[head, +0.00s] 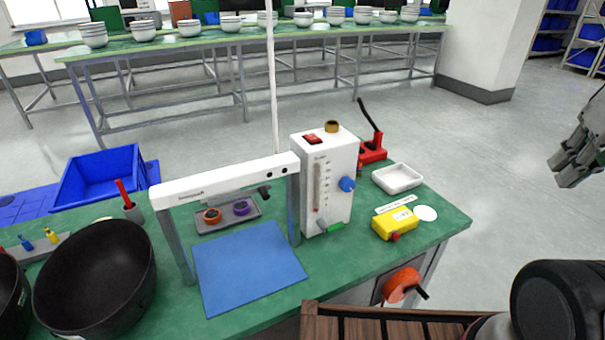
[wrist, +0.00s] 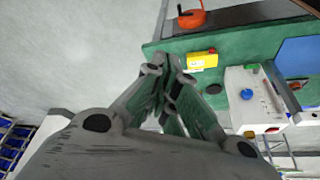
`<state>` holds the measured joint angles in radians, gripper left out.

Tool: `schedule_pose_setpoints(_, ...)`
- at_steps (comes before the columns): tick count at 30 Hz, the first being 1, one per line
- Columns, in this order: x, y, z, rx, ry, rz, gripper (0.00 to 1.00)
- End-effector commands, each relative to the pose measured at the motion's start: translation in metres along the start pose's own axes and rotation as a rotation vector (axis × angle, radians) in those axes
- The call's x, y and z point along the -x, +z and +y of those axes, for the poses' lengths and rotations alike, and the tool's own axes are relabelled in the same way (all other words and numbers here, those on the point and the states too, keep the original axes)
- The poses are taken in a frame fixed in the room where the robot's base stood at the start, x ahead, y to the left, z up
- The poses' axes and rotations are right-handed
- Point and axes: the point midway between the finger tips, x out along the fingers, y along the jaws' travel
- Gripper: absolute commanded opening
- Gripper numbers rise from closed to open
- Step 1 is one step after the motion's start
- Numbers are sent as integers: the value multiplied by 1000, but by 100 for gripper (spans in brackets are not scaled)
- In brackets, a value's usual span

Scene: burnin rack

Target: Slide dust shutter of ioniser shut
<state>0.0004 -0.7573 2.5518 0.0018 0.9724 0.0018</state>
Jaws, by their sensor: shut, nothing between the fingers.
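A white overhead bar (head: 225,179) on two grey posts, which looks like the ioniser, spans a blue mat (head: 248,265) on the green bench. A thin grey plate (head: 216,196) under the bar may be its dust shutter. A black knob (head: 265,192) sits near the bar's right end. I cannot tell how far the shutter is open. My gripper (head: 572,165) is at the right edge of the head view, beyond the bench and well apart from the bar. In the wrist view my gripper (wrist: 172,68) is shut and empty, with the fingertips close together.
A white box (head: 327,180) with a blue knob stands just right of the bar. Right of it are a yellow box (head: 395,223), a white tray (head: 397,178) and a red lever stand (head: 372,150). A black bowl (head: 95,280) and blue bin (head: 100,178) are left.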

Motion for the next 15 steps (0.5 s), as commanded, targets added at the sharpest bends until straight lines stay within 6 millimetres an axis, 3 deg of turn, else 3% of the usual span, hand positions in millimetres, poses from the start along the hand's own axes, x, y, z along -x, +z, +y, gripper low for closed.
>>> schedule_pose_setpoints(11,0,0,0,-1,-1,0,0)
schedule_pose_setpoints(15,-1,-14,-17,-65,-47,-30,0)
